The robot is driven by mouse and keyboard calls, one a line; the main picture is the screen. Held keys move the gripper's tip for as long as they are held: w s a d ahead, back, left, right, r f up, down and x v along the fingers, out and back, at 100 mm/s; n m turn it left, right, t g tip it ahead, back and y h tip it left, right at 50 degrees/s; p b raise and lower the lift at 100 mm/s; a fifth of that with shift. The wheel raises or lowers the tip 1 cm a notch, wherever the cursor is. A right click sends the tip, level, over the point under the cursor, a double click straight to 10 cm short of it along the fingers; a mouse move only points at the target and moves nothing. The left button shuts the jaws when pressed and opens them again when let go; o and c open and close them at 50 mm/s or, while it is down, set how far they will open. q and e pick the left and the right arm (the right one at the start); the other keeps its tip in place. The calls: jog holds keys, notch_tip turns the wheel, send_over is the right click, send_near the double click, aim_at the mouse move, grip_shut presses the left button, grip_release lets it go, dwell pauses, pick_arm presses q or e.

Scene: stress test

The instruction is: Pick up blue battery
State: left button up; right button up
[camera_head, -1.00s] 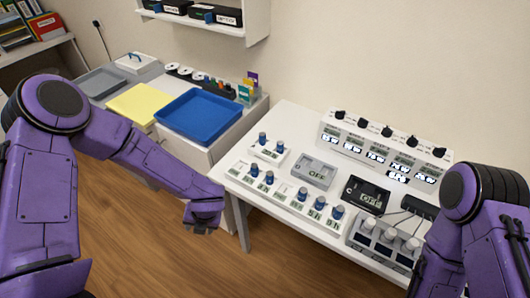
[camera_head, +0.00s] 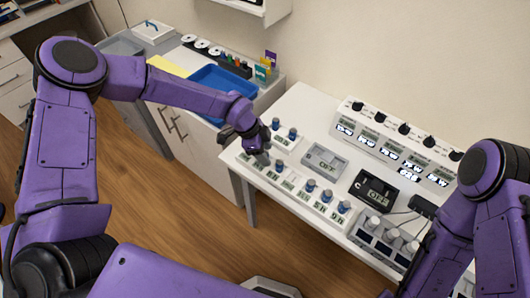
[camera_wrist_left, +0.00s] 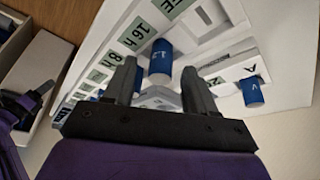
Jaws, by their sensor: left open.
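Several blue batteries with grey ends stand in white holders on the white table, among them one in the back holder (camera_head: 276,123) and one in the front row (camera_head: 310,185). My left gripper (camera_head: 260,157) is open above the left end of the front row and hides what lies under it. In the left wrist view, a blue battery (camera_wrist_left: 161,58) shows between the two open fingers (camera_wrist_left: 159,72), apart from both. Another blue battery (camera_wrist_left: 252,92) is to the right of the fingers.
A grey meter (camera_head: 324,160) and a black meter (camera_head: 374,188) sit on the table. A long white unit with knobs (camera_head: 396,143) stands along the wall. A blue tray (camera_head: 222,82) and yellow sheet (camera_head: 168,66) lie on the cabinet to the left.

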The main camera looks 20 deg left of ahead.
pick_arm(q)
jog(key=shift+f, duration=0.3)
grip_shut()
jog(key=shift+r, duration=0.15)
